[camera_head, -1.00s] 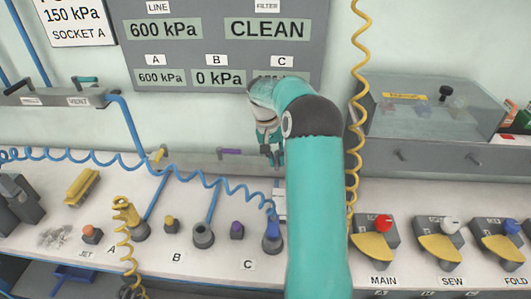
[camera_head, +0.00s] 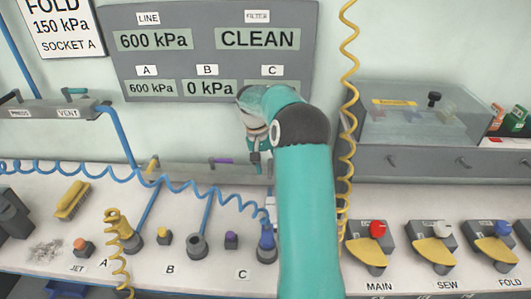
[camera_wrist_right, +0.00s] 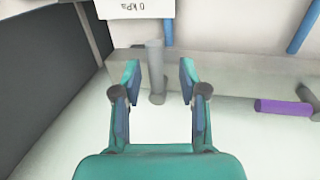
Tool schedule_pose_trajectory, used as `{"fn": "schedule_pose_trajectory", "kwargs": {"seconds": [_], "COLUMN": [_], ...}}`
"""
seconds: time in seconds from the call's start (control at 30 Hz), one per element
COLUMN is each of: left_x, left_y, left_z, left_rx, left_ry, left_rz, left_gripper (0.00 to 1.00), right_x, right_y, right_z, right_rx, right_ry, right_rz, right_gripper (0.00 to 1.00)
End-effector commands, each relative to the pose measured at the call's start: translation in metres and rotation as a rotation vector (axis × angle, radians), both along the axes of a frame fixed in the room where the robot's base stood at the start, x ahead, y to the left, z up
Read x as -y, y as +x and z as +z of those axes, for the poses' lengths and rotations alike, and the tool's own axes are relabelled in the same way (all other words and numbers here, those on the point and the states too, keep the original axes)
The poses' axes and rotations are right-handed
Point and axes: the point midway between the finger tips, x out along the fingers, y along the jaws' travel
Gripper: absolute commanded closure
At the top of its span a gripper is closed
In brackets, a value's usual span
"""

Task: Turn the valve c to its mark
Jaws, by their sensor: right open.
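A grey valve rail (camera_head: 190,172) runs along the wall behind the bench. A purple valve handle (camera_head: 222,161) and a yellow one (camera_head: 153,162) show on it. I read no letter on either handle, so I cannot tell which is valve c. My right gripper (camera_head: 256,158) is at the rail, right of the purple handle in the head view. In the wrist view the open right gripper (camera_wrist_right: 159,82) has a grey post (camera_wrist_right: 156,68) between its fingers, apart from both. The purple handle (camera_wrist_right: 282,106) lies to the right there. My arm hides the rail's right end.
A display panel (camera_head: 208,97) hangs above the rail. Coiled blue (camera_head: 200,185) and yellow (camera_head: 347,110) hoses cross nearby. Sockets and coloured caps stand on the bench below. A clear-lidded box (camera_head: 420,115) and several switches are to the right.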

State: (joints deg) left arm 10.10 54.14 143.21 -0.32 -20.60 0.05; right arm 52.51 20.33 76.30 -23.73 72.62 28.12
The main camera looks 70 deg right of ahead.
Motion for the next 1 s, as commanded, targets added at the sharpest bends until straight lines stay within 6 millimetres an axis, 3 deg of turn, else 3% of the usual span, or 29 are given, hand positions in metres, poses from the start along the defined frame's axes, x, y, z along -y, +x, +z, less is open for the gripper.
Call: {"fn": "schedule_pose_trajectory", "kwargs": {"seconds": [0.17,0.6,0.8,1.0], "left_x": [0.000,0.000,0.000,0.000], "left_y": [0.000,0.000,0.000,0.000], "left_z": [0.000,0.000,0.000,0.000], "left_rx": [0.000,0.000,0.000,0.000], "left_ry": [0.000,0.000,0.000,0.000], "left_rz": [0.000,0.000,0.000,0.000], "left_gripper": [0.60,0.60,0.60,0.60], "right_x": [0.000,-0.005,-0.006,-0.007], "right_y": [0.004,0.023,0.027,0.027], "right_z": [0.017,0.098,0.113,0.116], "right_rx": [0.003,0.004,0.004,0.002], "right_ry": [-0.003,-0.003,-0.003,-0.001], "right_rz": [0.001,0.001,0.001,0.001], "right_gripper": [0.58,0.58,0.58,0.58]}}
